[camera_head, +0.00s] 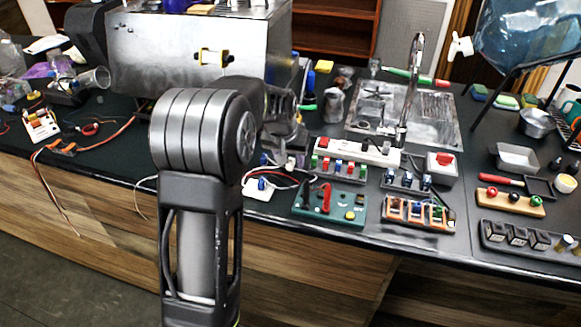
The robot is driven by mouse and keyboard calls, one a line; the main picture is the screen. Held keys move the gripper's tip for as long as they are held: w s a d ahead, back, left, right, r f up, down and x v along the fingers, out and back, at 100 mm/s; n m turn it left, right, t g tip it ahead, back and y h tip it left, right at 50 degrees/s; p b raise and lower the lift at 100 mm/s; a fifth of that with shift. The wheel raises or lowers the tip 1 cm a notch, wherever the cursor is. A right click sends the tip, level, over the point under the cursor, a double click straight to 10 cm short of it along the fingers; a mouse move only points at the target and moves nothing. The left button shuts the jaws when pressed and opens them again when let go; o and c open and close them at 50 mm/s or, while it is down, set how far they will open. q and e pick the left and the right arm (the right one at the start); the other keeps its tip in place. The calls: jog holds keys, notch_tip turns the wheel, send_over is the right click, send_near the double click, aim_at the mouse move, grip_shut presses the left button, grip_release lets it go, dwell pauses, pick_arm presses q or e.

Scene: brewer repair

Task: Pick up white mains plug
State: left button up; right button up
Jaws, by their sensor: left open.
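My left arm reaches in over the front edge of the dark counter, and its big grey joint covers much of the middle. My left gripper (284,155) is past that joint, low over the counter, just left of the white power strip (358,151). It is open. A small pale piece (290,163) shows at its fingertips; it may be the white mains plug, but it is too small and partly covered to be sure. I cannot tell whether the fingers touch it. My right gripper is not in view.
A steel brewer housing (190,52) stands behind the arm. A green board (330,204) with red leads, a white block with a blue part (257,188) and loose cables lie close in front. A sink with a tap (411,85) is behind right.

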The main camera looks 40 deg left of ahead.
pick_arm(q)
jog(key=shift+c, duration=0.3)
grip_shut()
dwell(0.3)
